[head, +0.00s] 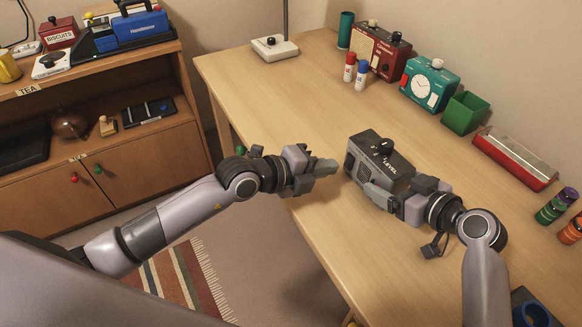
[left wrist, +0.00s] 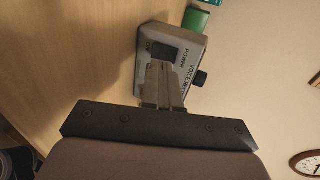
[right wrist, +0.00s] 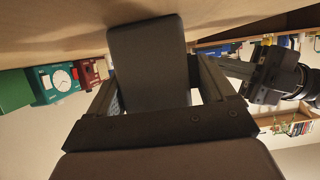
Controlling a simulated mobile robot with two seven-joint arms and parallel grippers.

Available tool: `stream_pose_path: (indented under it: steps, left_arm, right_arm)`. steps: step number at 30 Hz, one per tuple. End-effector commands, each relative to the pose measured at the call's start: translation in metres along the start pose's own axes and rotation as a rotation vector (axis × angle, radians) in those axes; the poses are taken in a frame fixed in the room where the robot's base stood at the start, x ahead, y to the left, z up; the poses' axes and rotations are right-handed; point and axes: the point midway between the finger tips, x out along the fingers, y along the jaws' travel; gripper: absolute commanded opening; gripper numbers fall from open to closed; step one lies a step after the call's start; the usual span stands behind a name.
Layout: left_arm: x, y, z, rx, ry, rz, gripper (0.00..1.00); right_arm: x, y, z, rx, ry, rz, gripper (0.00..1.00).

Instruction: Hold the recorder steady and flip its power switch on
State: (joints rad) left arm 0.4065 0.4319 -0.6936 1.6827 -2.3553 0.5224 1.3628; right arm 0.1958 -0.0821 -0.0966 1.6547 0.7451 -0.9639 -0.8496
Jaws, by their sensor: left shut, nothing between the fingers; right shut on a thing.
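The recorder (head: 372,151) is a dark grey box with a black knob and a level label on top, at the desk's near edge. My right gripper (head: 400,186) is shut on the recorder's near end. In the right wrist view the recorder's dark body (right wrist: 148,62) fills the space between the fingers. My left gripper (head: 330,167) is shut and empty, its fingertips just left of the recorder's front face. In the left wrist view a dark switch (left wrist: 163,50) shows beside the word POWER, just beyond the fingertips. I cannot tell whether they touch it or which way it is set.
The desk (head: 290,105) is bare left of the recorder.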

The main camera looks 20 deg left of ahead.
Motion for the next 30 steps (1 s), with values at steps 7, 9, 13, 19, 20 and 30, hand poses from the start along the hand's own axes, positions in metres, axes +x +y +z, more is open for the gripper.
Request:
stream_pose_path:
  steps: [7, 9, 13, 19, 20, 30]
  left_arm:
    - [-0.044, 0.001, 0.000, 0.000, 0.000, 0.002, 0.00]
    - [-0.057, 0.000, -0.001, 0.001, 0.000, 0.002, 0.00]
    - [-0.078, -0.001, -0.001, -0.001, 0.000, 0.002, 0.00]
    - [-0.100, -0.003, -0.001, 0.000, 0.000, 0.002, 0.00]
    - [-0.102, -0.003, -0.001, 0.000, 0.000, 0.002, 0.00]
    - [-0.106, -0.004, -0.001, 0.001, 0.000, 0.001, 0.00]
  right_arm:
    - [0.000, 0.000, 0.002, 0.001, -0.004, -0.001, 0.37]
    - [0.000, 0.000, 0.002, 0.001, -0.003, -0.001, 0.37]
    - [0.000, 0.000, 0.002, 0.001, -0.003, 0.000, 0.37]
    - [0.000, 0.000, 0.002, 0.000, -0.003, 0.000, 0.37]
    - [0.000, 0.000, 0.002, 0.000, -0.003, 0.000, 0.37]
    - [0.000, 0.001, 0.002, 0.000, -0.003, 0.001, 0.37]
